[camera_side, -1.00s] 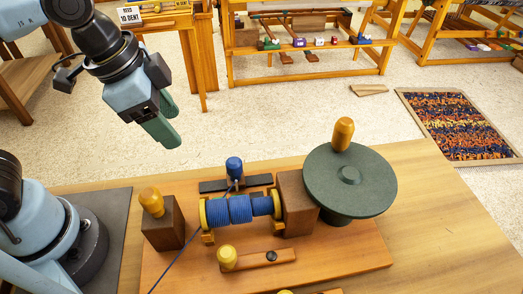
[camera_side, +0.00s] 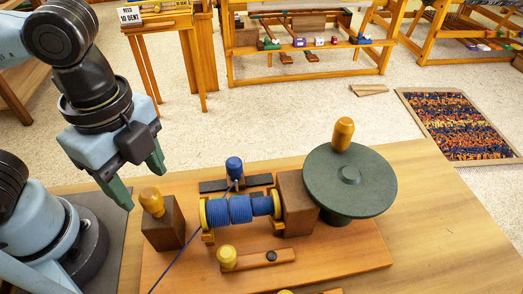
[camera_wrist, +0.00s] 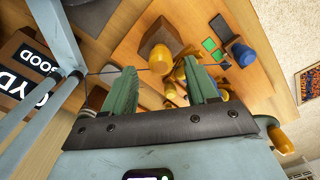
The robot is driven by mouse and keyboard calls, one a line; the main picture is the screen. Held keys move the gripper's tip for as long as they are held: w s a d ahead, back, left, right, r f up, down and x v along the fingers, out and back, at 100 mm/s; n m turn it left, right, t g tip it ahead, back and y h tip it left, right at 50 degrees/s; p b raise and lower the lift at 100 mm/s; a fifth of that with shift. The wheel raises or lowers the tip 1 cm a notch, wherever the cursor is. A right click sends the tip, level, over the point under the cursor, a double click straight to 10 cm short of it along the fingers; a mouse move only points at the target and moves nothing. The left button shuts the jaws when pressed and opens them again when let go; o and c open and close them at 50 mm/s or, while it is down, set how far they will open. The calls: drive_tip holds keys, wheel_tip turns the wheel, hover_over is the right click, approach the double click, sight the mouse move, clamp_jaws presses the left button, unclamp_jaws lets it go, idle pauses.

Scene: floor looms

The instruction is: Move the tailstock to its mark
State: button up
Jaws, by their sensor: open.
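The tailstock (camera_side: 165,232), a brown wooden block with a yellow knob on top, stands upright on the winder board (camera_side: 335,262), left of the blue-wound bobbin (camera_side: 240,209) and apart from it. In the wrist view the tailstock (camera_wrist: 150,27) shows ahead of the fingers. My gripper (camera_side: 141,186) is open and empty, with green fingers pointing down, above and left of the tailstock's knob. In the wrist view my gripper (camera_wrist: 160,72) has a wide gap between its fingertips.
A brown headstock block (camera_side: 296,203) and a green wheel (camera_side: 350,180) with a yellow handle stand right of the bobbin. A blue knob (camera_side: 234,168) on a black bar is behind it. A yellow-knobbed lever (camera_side: 255,258) lies in front. A blue thread (camera_side: 178,255) runs down left.

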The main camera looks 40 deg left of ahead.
sight(145, 192)
drive_tip(key=shift+f, duration=2.6)
clamp_jaws()
